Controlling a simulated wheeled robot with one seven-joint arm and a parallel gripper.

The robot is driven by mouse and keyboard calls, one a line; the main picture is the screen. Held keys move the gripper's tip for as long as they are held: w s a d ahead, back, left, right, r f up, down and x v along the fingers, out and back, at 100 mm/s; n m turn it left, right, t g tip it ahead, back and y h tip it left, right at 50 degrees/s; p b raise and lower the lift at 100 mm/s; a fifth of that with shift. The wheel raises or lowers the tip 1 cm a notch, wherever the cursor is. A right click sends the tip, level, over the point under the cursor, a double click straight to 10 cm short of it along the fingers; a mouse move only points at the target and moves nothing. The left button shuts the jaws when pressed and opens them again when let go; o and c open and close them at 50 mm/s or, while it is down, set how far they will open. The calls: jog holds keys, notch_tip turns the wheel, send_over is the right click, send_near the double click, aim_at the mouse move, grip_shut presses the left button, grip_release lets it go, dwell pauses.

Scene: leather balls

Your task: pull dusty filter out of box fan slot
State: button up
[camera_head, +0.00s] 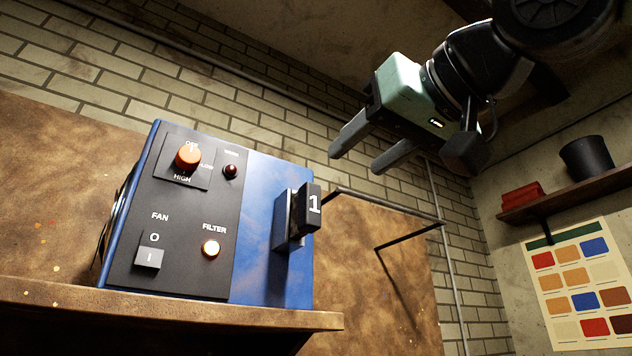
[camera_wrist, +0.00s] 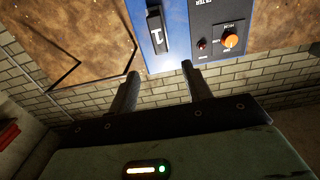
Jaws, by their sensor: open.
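The blue box fan (camera_head: 275,180) stands on a brown wooden bench, its dark control panel facing me. On its right part, a dark block with a "1" (camera_head: 309,208) sticks out from a narrow grey piece (camera_head: 290,220); I take this to be the filter's handle, but the filter's dust and the slot itself cannot be made out. My gripper (camera_head: 358,155) is open and empty, above and to the right of the block. In the wrist view, the "1" block (camera_wrist: 156,33) lies beyond my open fingers (camera_wrist: 160,80), apart from them.
The panel carries an orange knob (camera_head: 188,157), a red lamp, a lit filter lamp (camera_head: 211,248) and a switch (camera_head: 149,258). The bench edge (camera_head: 250,315) ends just right of the fan. A shelf (camera_head: 565,195) with a black pot (camera_head: 587,158) hangs at far right. A black bracket (camera_head: 385,205) stands behind.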

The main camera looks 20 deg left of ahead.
aim_at(315, 191)
jog(key=p+x, duration=0.5)
jog(key=x, duration=0.7)
jog(key=shift+w+a+f+p, duration=0.1)
jog(key=shift+w+a+p, duration=0.25)
jog(key=shift+a+p, duration=0.05)
grip_shut()
